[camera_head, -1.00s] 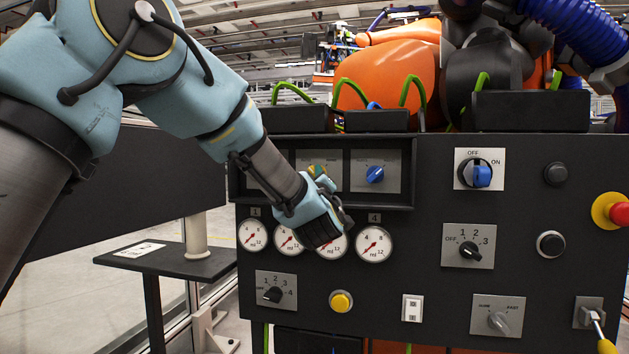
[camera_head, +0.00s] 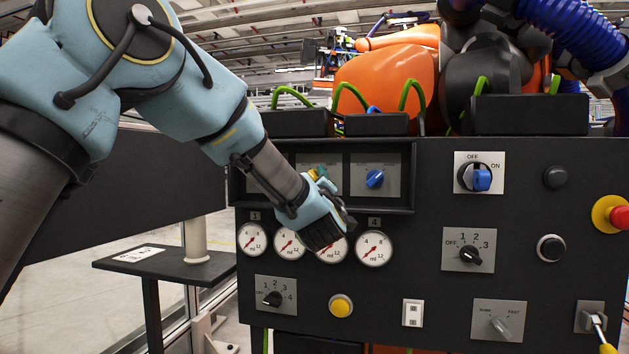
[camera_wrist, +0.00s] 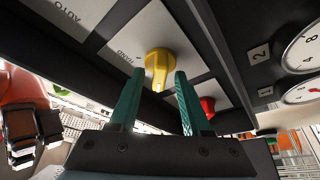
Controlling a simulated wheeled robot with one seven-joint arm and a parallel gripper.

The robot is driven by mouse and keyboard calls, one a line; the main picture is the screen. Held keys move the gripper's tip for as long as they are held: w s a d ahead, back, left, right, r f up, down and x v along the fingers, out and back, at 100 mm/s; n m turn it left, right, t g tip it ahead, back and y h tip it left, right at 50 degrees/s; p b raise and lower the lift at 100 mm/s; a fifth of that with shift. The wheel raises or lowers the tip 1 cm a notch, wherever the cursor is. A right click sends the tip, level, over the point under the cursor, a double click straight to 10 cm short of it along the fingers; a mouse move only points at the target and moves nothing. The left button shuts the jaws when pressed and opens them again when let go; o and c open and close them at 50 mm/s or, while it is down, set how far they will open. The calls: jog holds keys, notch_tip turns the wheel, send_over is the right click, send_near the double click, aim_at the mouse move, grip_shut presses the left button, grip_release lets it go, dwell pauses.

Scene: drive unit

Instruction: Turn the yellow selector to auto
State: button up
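The yellow selector (camera_wrist: 158,66) is on a light grey plate in the wrist view. HAND is printed beside it and AUTO farther out, toward the upper left. My gripper (camera_wrist: 160,76) is open, with one teal finger on each side of the knob's lower part. Whether either finger touches the knob cannot be told. In the head view my gripper (camera_head: 322,174) is at the recessed row of selectors, mostly behind my own wrist. Only small yellow and teal bits show there, so the knob's setting is unclear.
A red knob (camera_wrist: 207,105) is near the right finger. A blue selector (camera_head: 375,179) is right of my gripper in the same recess. Round gauges (camera_head: 373,248) line the panel just below my wrist. The recess has a raised dark frame.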

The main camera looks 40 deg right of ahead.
jog(key=v, duration=1.1)
jog(key=shift+p, duration=0.4)
